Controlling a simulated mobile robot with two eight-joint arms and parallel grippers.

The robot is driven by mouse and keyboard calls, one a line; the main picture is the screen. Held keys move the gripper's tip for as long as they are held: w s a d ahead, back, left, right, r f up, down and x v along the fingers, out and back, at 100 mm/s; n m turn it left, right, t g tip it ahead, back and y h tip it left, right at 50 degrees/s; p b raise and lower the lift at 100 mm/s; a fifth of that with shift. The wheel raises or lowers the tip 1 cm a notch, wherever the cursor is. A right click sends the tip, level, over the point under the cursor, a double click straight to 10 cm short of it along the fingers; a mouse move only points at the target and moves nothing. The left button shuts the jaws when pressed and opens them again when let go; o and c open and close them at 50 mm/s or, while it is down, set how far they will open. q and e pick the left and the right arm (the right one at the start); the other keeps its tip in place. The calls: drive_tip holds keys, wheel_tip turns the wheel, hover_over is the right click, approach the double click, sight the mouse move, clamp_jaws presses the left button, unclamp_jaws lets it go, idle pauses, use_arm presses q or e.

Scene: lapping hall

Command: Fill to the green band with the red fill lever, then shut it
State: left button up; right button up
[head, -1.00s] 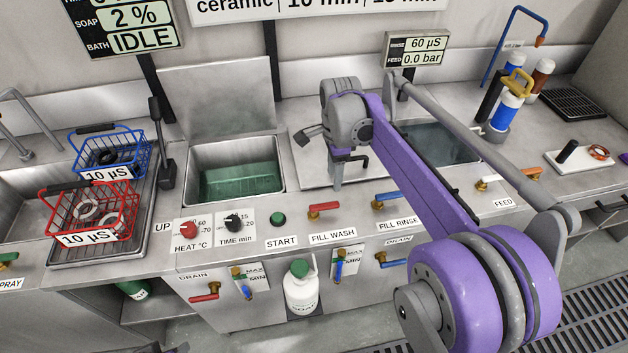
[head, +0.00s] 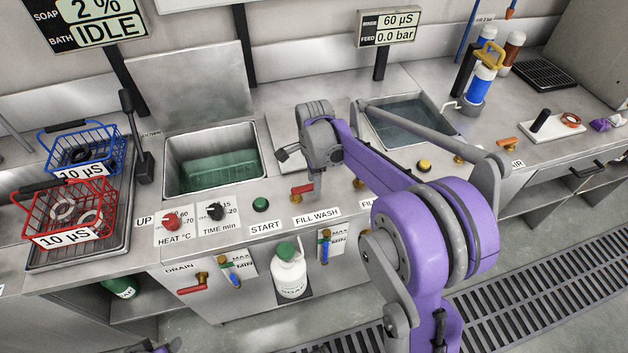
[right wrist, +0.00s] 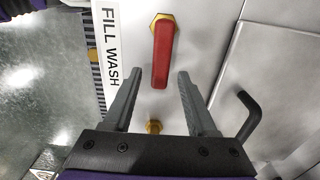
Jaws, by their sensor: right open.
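The red fill lever (head: 302,190) sits on the panel above the FILL WASH label. In the right wrist view the lever (right wrist: 163,58) hangs from a brass nut. My right gripper (right wrist: 157,80) is open, with a finger on each side of the lever's lower end; I see no clear contact. In the head view the right gripper (head: 313,182) is partly hidden by its arm. The wash tank (head: 172,190) holds green-tinted liquid. A sight gauge (head: 229,272) with MAX and MIN marks and a green band is on the front below. My left gripper is not visible.
A red drain lever (head: 190,290) and a white soap bottle (head: 289,272) are below the panel. The heat knob (head: 174,218), time knob (head: 215,211) and green START button (head: 260,204) are to the left. A black hook-shaped handle (right wrist: 248,115) is right of the gripper.

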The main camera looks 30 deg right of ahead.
clamp_jaws()
idle(1.4)
